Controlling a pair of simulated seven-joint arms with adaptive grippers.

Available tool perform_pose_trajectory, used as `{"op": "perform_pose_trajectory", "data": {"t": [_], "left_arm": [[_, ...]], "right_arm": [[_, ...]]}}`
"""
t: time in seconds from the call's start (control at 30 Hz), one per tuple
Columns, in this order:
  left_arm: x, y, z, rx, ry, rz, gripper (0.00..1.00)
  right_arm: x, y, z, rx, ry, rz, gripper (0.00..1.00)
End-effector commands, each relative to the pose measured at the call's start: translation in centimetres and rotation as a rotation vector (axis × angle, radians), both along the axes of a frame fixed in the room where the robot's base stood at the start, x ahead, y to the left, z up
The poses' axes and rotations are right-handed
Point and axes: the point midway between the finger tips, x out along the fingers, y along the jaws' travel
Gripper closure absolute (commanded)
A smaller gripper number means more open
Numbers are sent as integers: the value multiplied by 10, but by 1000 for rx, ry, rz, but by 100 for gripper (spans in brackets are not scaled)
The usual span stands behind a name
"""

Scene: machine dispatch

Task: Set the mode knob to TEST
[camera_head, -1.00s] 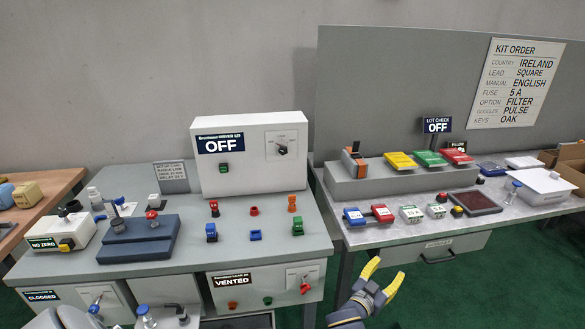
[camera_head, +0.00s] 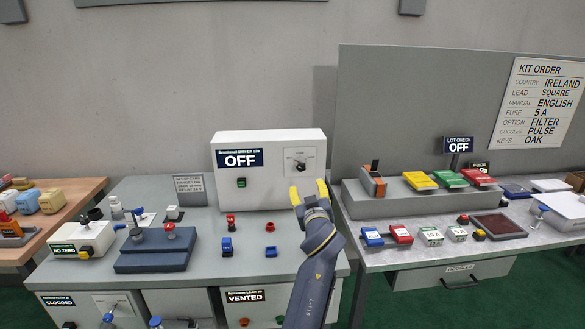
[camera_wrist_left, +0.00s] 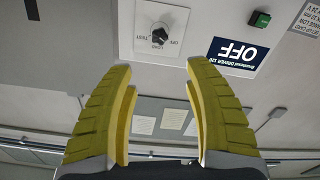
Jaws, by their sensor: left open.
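The mode knob (camera_head: 299,166) is a dark knob on a pale square plate on the front of the white driver box (camera_head: 229,185). In the left wrist view, which is upside down, the knob (camera_wrist_left: 159,34) shows beyond the fingertips, with LOAD, TEST and OFF lettering around it. Its exact pointer direction is too small to tell. The box's sign (camera_head: 241,159) reads OFF. My left gripper (camera_head: 309,189) is open and empty, its yellow fingers just below and in front of the knob plate, apart from it. My right gripper is out of view.
A green button (camera_head: 241,183) sits left of the knob on the box. Small red and blue parts, including a blue clip (camera_head: 271,252), stand on the bench in front. The right-hand bench holds a grey step (camera_head: 400,204) with coloured cases. A blue fixture (camera_head: 153,261) stands left.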

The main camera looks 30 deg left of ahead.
Motion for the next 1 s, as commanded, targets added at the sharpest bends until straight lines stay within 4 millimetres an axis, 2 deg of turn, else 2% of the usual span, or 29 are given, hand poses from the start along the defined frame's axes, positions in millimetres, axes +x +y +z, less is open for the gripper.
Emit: {"op": "perform_pose_trajectory", "data": {"t": [0.17, 0.7, 1.0], "left_arm": [[18, 13, 0, 4, 3, 3, 48], [101, 64, 0, 4, 3, 2, 48], [132, 83, 0, 3, 2, 0, 48]], "right_arm": [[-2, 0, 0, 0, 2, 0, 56], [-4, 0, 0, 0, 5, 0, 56], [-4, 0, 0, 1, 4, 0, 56]]}}
